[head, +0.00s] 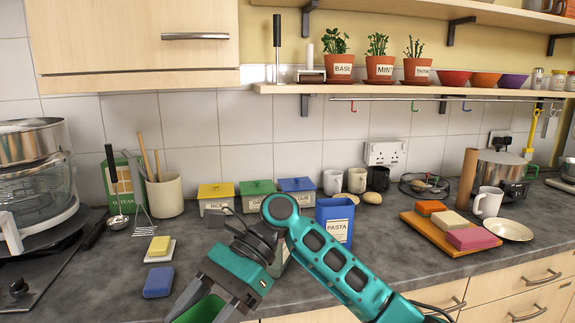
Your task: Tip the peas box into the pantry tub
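My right arm comes in from the lower right and bends over the counter. Its gripper (212,296) points down at the bottom edge, with its fingers on either side of a green box (202,310). Only the top part of this box shows; its label is out of view, so I cannot read whether it says peas. A blue open-topped tub (334,222) labelled PASTA stands upright just right of my arm's elbow. Another pale container (281,258) is mostly hidden behind my arm. My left gripper is not in view.
Lidded yellow (216,196), green (257,194) and blue (297,193) canisters stand along the wall. A blue sponge (158,282) and a yellow block (159,246) lie left of my gripper. An orange board (450,232) with blocks lies at right.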

